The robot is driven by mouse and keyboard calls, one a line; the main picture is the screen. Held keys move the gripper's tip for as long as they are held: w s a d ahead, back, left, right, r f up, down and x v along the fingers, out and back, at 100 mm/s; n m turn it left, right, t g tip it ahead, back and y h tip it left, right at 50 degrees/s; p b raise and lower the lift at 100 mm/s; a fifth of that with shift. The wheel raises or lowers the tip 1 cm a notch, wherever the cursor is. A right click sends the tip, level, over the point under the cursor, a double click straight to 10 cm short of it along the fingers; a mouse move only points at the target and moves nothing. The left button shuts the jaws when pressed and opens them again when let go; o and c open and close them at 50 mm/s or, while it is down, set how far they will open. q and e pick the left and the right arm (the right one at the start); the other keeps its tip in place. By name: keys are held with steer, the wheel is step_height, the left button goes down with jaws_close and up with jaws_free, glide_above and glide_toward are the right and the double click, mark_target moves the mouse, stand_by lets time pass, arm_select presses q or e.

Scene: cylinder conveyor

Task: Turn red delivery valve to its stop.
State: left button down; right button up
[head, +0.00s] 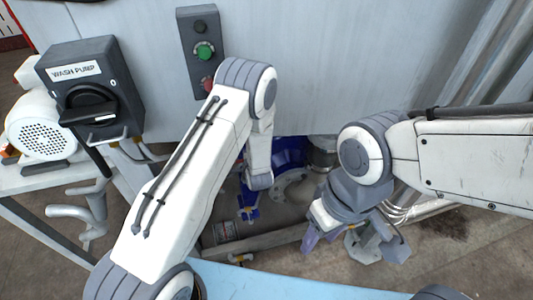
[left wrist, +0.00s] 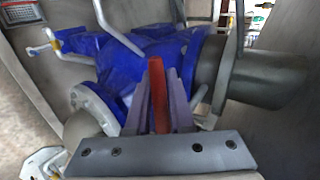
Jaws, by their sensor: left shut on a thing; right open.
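The red valve lever (left wrist: 158,95) stands up in the middle of the left wrist view, in front of a blue pump or valve body (left wrist: 110,60). My left gripper (left wrist: 163,78) is shut on the lever, with its purple-grey fingers along it. In the head view my left arm reaches down to the blue body (head: 290,155); its wrist hides the lever and the fingertips. My right gripper (head: 350,245) is open and empty, to the right of the blue body. The lever's pivot is hidden behind the gripper.
A wash pump switch box (head: 90,85) and a white motor (head: 38,132) stand at the left. A button panel (head: 203,50) with green and red buttons is on the grey wall. A grey pipe (left wrist: 265,80) runs right from the blue body. Thin metal pipes lie close by.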

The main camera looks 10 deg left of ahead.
arm_select(q)
steer(key=shift+r, duration=0.1)
arm_select(e)
steer(key=shift+d+r, duration=0.3)
steer(key=shift+d, duration=0.1)
arm_select(q)
steer(key=c, duration=0.8)
jaws_free()
steer(key=p+v, duration=0.1)
steer(key=v, duration=0.9)
steer(key=shift+s+d+r, duration=0.1)
steer(key=shift+s+r, duration=0.05)
arm_select(e)
steer(key=shift+r, duration=0.35)
